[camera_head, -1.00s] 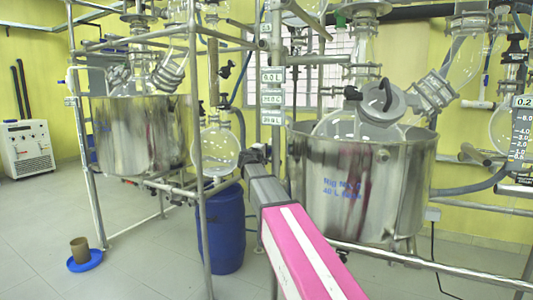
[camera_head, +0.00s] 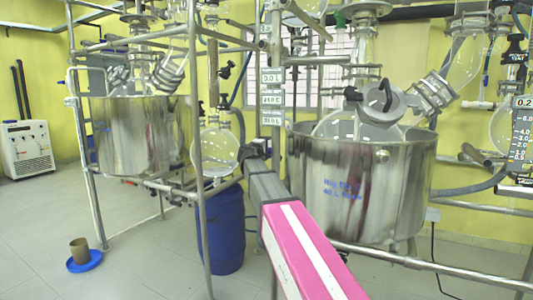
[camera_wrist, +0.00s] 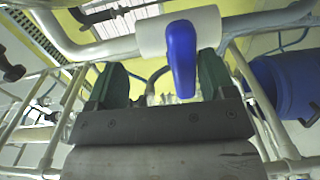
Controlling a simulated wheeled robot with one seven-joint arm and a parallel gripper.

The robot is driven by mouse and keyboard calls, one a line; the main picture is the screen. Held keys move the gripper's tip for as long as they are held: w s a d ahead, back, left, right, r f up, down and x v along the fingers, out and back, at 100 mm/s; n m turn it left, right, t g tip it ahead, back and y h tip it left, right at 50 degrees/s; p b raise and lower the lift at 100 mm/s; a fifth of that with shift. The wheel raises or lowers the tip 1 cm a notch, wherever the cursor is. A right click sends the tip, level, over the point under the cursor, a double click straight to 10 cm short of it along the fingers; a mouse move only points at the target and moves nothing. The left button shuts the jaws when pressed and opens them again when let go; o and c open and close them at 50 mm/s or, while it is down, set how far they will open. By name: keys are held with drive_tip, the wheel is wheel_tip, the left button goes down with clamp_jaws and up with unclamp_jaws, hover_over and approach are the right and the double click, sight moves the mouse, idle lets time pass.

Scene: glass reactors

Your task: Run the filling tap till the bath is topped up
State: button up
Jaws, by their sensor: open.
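The bath is likely the steel pot (camera_head: 410,190) on the right, with blue lettering on its wall and a glass vessel (camera_head: 340,124) inside. Its water level is hidden. In the wrist view a blue lever (camera_wrist: 181,58) on a white pipe fitting (camera_wrist: 150,37) looks like the tap. The lever hangs between the two green fingers of my gripper (camera_wrist: 163,75), nearer the right one. The fingers are apart and seem not to grip it. In the head view my gripper (camera_head: 257,152) is left of the pot, and the lever cannot be made out.
Small reading plates (camera_head: 271,98) hang on the frame post above my gripper. A second steel pot (camera_head: 140,135) stands in the left rack. Metal rails surround my gripper closely. The floor at the left is clear around a blue dish (camera_head: 84,262).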

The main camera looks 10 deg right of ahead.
drive_tip(key=o, duration=0.5)
drive_tip(key=a+r, duration=0.1)
drive_tip(key=s+a+r, duration=0.1)
drive_tip(key=a+r, duration=0.1)
drive_tip(key=r, duration=0.1)
drive_tip(key=shift+s+a+r, duration=0.1)
drive_tip(key=shift+s+a, duration=0.05)
drive_tip(key=shift+s, duration=0.1)
drive_tip(key=shift+c, duration=0.2)
drive_tip(key=shift+s+a+r+t, duration=0.3)
drive_tip(key=shift+s+a+r, duration=0.5)
drive_tip(key=shift+s+a, duration=0.1)
drive_tip(key=c, duration=0.6)
drive_tip(key=shift+s+a+r, duration=0.5)
drive_tip(key=shift+a, duration=0.35)
drive_tip(key=shift+s+a+r, duration=0.45)
drive_tip(key=shift+a+r, duration=0.05)
drive_tip(key=shift+a, duration=0.3)
drive_tip(key=shift+s+a+r, duration=0.5)
drive_tip(key=shift+a, duration=0.35)
drive_tip(key=shift+o, duration=0.2)
